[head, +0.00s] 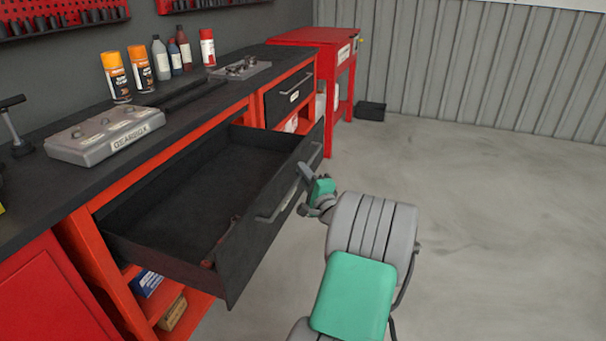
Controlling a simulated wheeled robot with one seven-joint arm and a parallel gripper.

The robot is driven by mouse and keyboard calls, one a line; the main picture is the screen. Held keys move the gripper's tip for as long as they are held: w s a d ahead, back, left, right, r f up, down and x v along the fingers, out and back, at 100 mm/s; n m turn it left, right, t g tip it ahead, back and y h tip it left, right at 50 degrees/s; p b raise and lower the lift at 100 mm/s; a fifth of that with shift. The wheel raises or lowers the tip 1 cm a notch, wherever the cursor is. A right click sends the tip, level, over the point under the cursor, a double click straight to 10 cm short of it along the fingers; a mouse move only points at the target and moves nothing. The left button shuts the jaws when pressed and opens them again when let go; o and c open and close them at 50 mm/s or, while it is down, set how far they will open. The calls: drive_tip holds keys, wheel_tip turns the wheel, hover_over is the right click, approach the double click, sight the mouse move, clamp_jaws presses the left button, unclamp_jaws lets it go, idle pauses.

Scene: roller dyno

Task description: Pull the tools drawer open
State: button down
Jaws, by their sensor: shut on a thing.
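The tools drawer (262,245) is a dark grey drawer under the workbench, pulled well out from its red frame. Its inside is mostly bare, with something small and reddish at the near front corner. A grey bar handle (268,217) runs along its front, with a pale label beside it that I cannot read. My gripper (304,187) is at the middle of this handle and shut on it. My fingers and wrist hide part of the handle.
The black benchtop (190,101) holds a grey gearbox tray (106,134), bottles and spray cans. A second, closed drawer (287,96) is farther along. A red cart (318,40) stands at the back. The floor (480,220) to the right is clear.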

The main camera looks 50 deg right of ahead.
drive_tip(key=shift+a+f, duration=0.1)
drive_tip(key=shift+f, duration=0.1)
drive_tip(key=c, duration=1.5)
unclamp_jaws()
drive_tip(key=shift+r, duration=0.15)
drive_tip(key=shift+s, duration=0.1)
drive_tip(key=v, duration=0.7)
drive_tip(key=shift+s+a, duration=0.15)
drive_tip(key=shift+s, duration=0.1)
